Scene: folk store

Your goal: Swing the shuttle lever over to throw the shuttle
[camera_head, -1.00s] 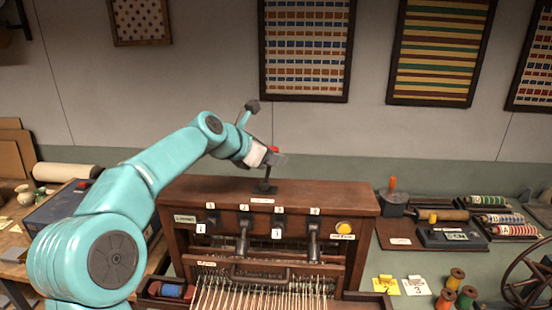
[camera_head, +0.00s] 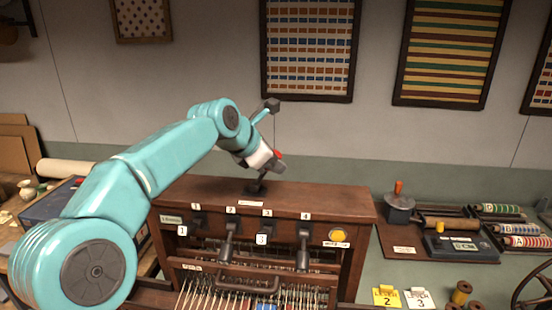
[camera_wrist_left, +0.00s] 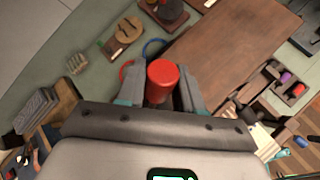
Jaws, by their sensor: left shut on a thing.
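The shuttle lever stands on the wooden top of the loom (camera_head: 340,200), its dark base (camera_head: 257,187) near the middle. Its red knob (camera_head: 278,154) shows at my left gripper (camera_head: 276,163), which is shut on the lever. In the left wrist view, the red knob (camera_wrist_left: 162,75) sits between the two fingers of my left gripper (camera_wrist_left: 160,95). The stem is mostly hidden by the fingers. A blue and red shuttle (camera_head: 266,307) shows among the white threads at the bottom edge of the head view. My right gripper is out of view.
Numbered levers and a yellow button (camera_head: 338,235) line the loom's front. To the right is a bench with a grey pot-like item (camera_head: 399,206), a dark device (camera_head: 460,246) and patterned rolls (camera_head: 525,241). Number cards (camera_head: 387,296) and spools stand lower right. Space above the loom is clear.

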